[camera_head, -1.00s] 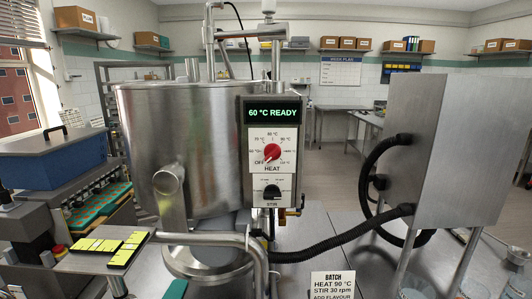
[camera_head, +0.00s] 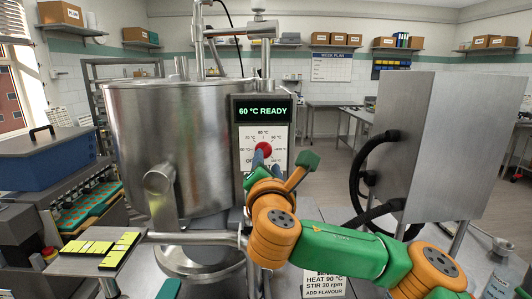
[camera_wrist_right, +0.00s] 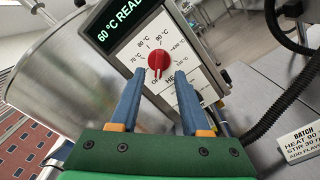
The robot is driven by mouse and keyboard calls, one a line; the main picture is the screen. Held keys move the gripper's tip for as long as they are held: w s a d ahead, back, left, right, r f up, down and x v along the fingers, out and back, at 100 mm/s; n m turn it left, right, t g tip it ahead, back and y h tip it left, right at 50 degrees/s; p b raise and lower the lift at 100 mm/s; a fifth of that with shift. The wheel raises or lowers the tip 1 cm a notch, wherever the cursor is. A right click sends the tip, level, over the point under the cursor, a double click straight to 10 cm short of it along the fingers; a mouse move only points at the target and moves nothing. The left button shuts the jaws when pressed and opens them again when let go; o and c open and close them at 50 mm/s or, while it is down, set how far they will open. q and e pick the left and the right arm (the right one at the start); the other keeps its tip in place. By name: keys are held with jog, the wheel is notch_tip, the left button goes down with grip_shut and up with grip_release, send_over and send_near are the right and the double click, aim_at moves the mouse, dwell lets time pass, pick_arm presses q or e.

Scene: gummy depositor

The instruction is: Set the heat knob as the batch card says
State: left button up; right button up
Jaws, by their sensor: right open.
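The red heat knob (camera_head: 264,149) is on the white control panel of the steel kettle, and also shows in the right wrist view (camera_wrist_right: 159,60). A white mark on its lower edge appears to point toward OFF. Temperature labels ring it. The display (camera_head: 264,110) reads 60 °C READY. The batch card (camera_head: 324,284) reads HEAT 90 °C, STIR 30 rpm. My right gripper (camera_wrist_right: 159,73) is open, its two blue fingers pointing at the knob. The knob shows between and just beyond the fingertips; I cannot tell whether they touch. My left gripper is not in view.
The large steel kettle (camera_head: 170,130) stands left of the panel. A steel cabinet (camera_head: 447,145) with black hoses stands at the right. The stir knob is hidden behind my right gripper in the head view. A yellow-tiled tray (camera_head: 78,262) is at lower left.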

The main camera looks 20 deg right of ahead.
aim_at(266, 153)
jog(key=p+x, duration=0.3)
jog(key=x, duration=0.3)
jog(key=shift+w, duration=0.25)
jog(key=shift+s+f, duration=0.1)
grip_shut()
